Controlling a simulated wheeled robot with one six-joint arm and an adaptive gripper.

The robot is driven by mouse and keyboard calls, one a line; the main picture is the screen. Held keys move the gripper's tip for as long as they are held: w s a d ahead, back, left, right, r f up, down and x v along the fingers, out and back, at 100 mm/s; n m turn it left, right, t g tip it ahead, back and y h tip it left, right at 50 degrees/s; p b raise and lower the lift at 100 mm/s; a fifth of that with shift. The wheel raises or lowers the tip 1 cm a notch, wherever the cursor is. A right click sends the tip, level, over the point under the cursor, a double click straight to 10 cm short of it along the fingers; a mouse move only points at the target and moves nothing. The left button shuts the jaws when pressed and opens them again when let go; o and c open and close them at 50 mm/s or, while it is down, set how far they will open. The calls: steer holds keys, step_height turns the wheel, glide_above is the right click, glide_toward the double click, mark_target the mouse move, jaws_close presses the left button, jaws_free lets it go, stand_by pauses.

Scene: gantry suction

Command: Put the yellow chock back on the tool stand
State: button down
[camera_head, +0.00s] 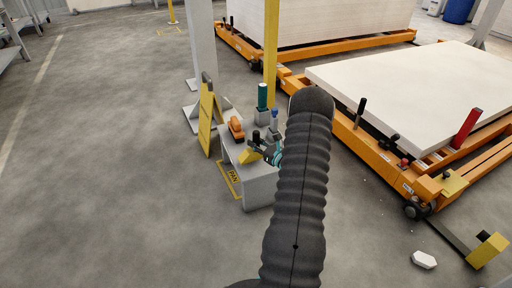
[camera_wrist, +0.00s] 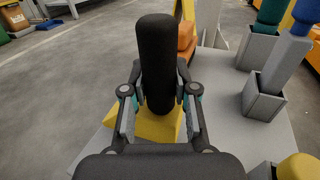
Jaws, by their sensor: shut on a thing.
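The yellow chock (camera_head: 249,156) has a sloped yellow base and a thick black upright handle. In the wrist view, its black handle (camera_wrist: 156,65) stands between the fingers of my gripper (camera_wrist: 160,105), which is shut on it. The yellow base shows below the fingers and is partly hidden by my gripper. In the head view, my gripper (camera_head: 268,152) is partly hidden behind my arm. The chock is at the top of the grey tool stand (camera_head: 262,190), near its front left part. I cannot tell whether its base touches the stand's top (camera_wrist: 225,135).
An orange tool (camera_head: 236,128), a green-handled tool (camera_head: 262,97) and a blue-handled tool (camera_head: 274,118) stand on the tool stand. A yellow sign (camera_head: 207,118) is left of it. Orange lift frames with a white slab (camera_head: 420,90) stand at right. The floor at left is clear.

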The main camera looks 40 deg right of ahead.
steer(key=shift+f, duration=0.85)
steer(key=shift+f, duration=0.2)
steer(key=c, duration=0.9)
jaws_free()
